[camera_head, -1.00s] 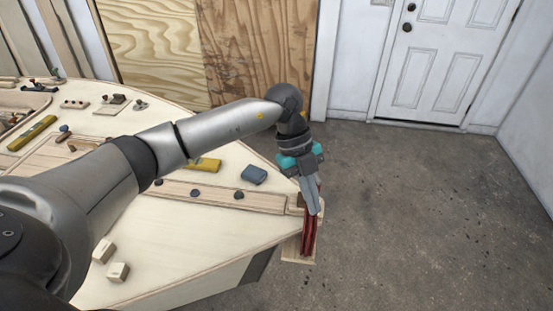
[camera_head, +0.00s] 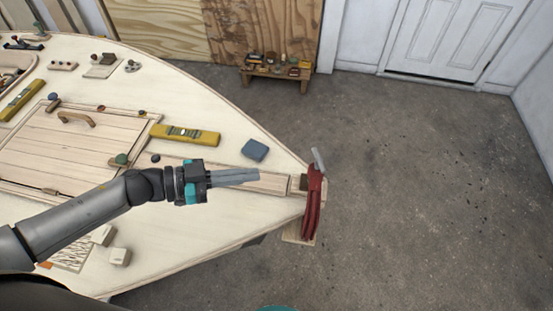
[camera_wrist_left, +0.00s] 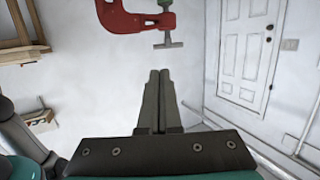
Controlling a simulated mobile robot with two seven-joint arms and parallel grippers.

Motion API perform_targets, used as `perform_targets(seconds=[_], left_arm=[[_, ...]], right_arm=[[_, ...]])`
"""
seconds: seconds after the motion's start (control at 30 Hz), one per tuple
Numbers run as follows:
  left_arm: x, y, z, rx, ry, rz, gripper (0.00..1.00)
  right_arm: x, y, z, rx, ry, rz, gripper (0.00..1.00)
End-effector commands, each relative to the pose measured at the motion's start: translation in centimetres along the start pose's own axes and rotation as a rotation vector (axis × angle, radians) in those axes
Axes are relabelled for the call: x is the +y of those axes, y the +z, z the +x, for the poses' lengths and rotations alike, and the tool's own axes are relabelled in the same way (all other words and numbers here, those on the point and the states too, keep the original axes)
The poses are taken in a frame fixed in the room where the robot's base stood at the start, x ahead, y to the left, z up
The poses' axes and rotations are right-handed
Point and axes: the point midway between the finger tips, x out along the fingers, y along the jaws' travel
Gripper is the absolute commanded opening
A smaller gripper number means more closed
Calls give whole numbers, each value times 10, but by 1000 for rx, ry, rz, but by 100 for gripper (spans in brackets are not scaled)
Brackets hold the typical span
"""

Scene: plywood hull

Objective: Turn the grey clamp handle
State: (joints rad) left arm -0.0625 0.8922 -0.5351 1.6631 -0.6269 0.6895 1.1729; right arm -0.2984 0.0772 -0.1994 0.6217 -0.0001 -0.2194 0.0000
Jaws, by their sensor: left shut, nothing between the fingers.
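A red clamp (camera_head: 312,205) sits on the tip of the plywood hull. Its grey handle (camera_head: 318,160) sticks up from the top, slightly tilted. My left gripper (camera_head: 257,175) is shut and empty, left of the clamp and apart from it, with its fingers pointing right. In the left wrist view the red clamp (camera_wrist_left: 128,22) is at the top, and its grey T-shaped handle (camera_wrist_left: 168,43) lies just beyond the closed fingertips (camera_wrist_left: 159,72). My right gripper does not show.
On the deck lie a blue-grey block (camera_head: 254,150), a yellow level (camera_head: 186,135) and small wooden blocks (camera_head: 119,256). A hatch (camera_head: 75,145) is at left. A low bench (camera_head: 275,75) with small items stands by the wall. The floor right of the clamp is clear.

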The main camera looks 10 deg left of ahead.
Motion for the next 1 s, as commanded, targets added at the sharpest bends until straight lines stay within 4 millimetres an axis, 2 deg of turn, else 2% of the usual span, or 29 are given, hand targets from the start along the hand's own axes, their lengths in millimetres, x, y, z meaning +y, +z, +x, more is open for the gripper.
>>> perform_targets(seconds=[0.6,0.8,1.0], left_arm=[[1,-1,114,4,4,2,0],[1,-1,132,2,4,3,0],[1,0,136,1,4,1,0]], right_arm=[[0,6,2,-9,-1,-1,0],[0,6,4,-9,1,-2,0],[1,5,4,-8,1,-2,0]])
